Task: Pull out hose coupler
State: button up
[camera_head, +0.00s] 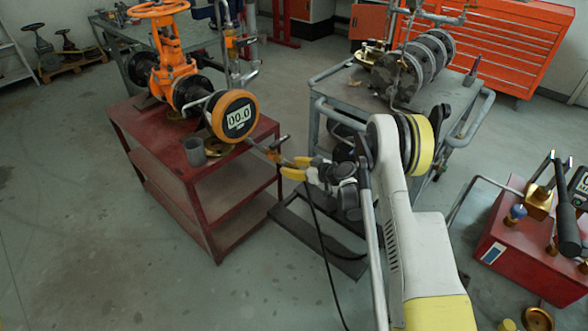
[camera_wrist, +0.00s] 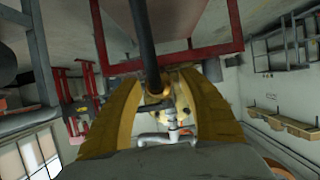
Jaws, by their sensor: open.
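The hose coupler (camera_head: 273,155) is a small brass-coloured fitting on the thin pipe in front of the orange gate valve (camera_head: 172,65). My gripper (camera_head: 286,167), with yellow fingers, is open close to its right side. In the wrist view my gripper (camera_wrist: 155,95) has one finger on each side of the coupler (camera_wrist: 182,98) and a black hose (camera_wrist: 146,45). The fingers stand apart; whether either touches the coupler cannot be told. In the head view the hose (camera_head: 322,245) hangs down to the floor. The fingers partly hide the coupler.
A red trolley (camera_head: 215,221) carries the valve, a round 00.0 gauge (camera_head: 238,117) and a grey cup (camera_head: 193,151). A grey cart (camera_head: 440,115) with flanged parts stands behind my arm. A red box (camera_head: 530,250) is at right. The floor at left is clear.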

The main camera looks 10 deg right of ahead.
dwell(0.8)
grip_shut()
jog(key=shift+s+d, duration=0.1)
jog(key=shift+s+d, duration=0.85)
jog(key=shift+s, duration=0.3)
jog(key=shift+s+d, duration=0.8)
jog(key=shift+s, duration=0.35)
